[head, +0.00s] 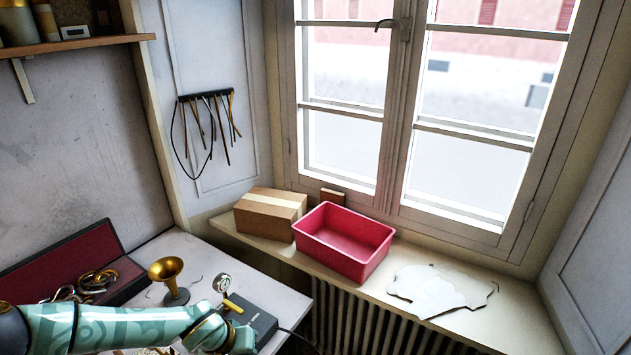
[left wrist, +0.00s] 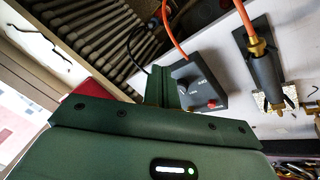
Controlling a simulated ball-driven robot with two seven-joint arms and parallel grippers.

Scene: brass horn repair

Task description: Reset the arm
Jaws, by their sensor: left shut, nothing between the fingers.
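My left arm (head: 120,325) reaches in from the left along the bottom of the head view, over the workbench. Its hand end is by the dark control box (head: 252,318), and the fingers cannot be made out there. In the left wrist view my left gripper (left wrist: 163,85) has its dark green fingers together with nothing between them. The fingers overlap the near side of the control box in that picture; I cannot tell whether they touch it. My right gripper is in neither view.
A brass horn bell (head: 167,270) stands on the bench (head: 205,258) beside an open red-lined case (head: 62,262). A pink-red bin (head: 345,262) and a cardboard box (head: 270,222) sit on the windowsill above a radiator (head: 365,320). An orange hose (left wrist: 240,17) and torch-like tool (left wrist: 264,72) are close by.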

